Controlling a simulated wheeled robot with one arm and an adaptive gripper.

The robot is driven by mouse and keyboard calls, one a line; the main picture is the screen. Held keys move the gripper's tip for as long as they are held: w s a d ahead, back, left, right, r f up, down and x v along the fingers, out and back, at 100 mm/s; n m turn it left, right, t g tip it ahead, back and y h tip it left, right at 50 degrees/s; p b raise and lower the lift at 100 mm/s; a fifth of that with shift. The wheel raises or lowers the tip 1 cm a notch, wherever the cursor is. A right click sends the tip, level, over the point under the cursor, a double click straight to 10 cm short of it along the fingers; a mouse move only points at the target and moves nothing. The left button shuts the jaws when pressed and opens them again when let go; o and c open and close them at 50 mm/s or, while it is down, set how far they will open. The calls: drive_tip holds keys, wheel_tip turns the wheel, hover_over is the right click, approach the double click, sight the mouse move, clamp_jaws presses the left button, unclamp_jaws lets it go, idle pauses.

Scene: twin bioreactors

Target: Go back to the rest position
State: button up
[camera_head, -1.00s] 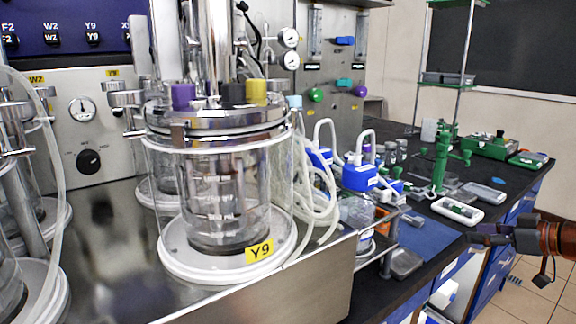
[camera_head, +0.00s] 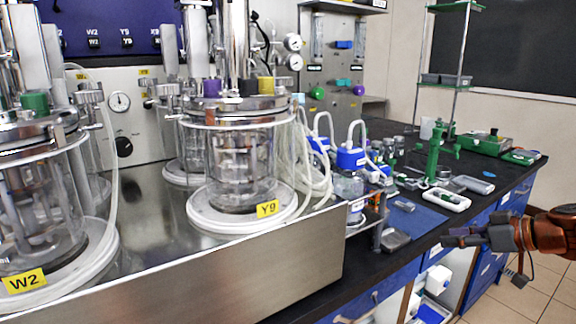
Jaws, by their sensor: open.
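My gripper (camera_head: 460,237) is at the right edge of the head view, at the end of my orange-brown arm. Its dark fingers point left, over or just in front of the bench edge. It appears empty, and its jaws are open. The twin bioreactors stand at left and centre: the glass vessel labelled W2 (camera_head: 38,200) at the left edge and the glass vessel labelled Y9 (camera_head: 240,160) in the middle. My gripper is well to the right of both vessels, and apart from them.
A steel platform (camera_head: 290,262) carries the vessels. The black bench (camera_head: 440,222) holds blue-capped bottles (camera_head: 350,165), a green stand (camera_head: 436,150), a white tray (camera_head: 446,199) and a blue mat (camera_head: 410,218). Blue cabinets are below; tiled floor (camera_head: 545,285) is clear at right.

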drive_tip(key=s+a+f+g, duration=0.2)
drive_tip(key=s+a, duration=0.1)
drive_tip(key=a, duration=0.4)
drive_tip(key=s+a+f+g, duration=0.1)
drive_tip(key=s+a+g, duration=0.2)
drive_tip(key=a, duration=0.5)
drive_tip(key=s+a+f+g, duration=0.2)
drive_tip(key=s+a, duration=0.2)
drive_tip(key=a, duration=0.3)
drive_tip(key=s+f+m+g+h, duration=0.3)
drive_tip(key=s+f+h, duration=0.15)
drive_tip(key=s, duration=0.65)
drive_tip(key=s+f+m+g+h, duration=0.2)
drive_tip(key=s+f+m+h, duration=0.3)
drive_tip(key=s, duration=0.7)
wheel_tip(320, 180, up, 21)
drive_tip(key=n+y+p, duration=0.1)
drive_tip(key=p, duration=1.9)
drive_tip(key=shift+s+f+t, duration=0.15)
drive_tip(key=shift+s+t, duration=0.05)
drive_tip(key=shift+t, duration=0.1)
drive_tip(key=shift+d+y, duration=0.1)
drive_tip(key=shift+y, duration=0.15)
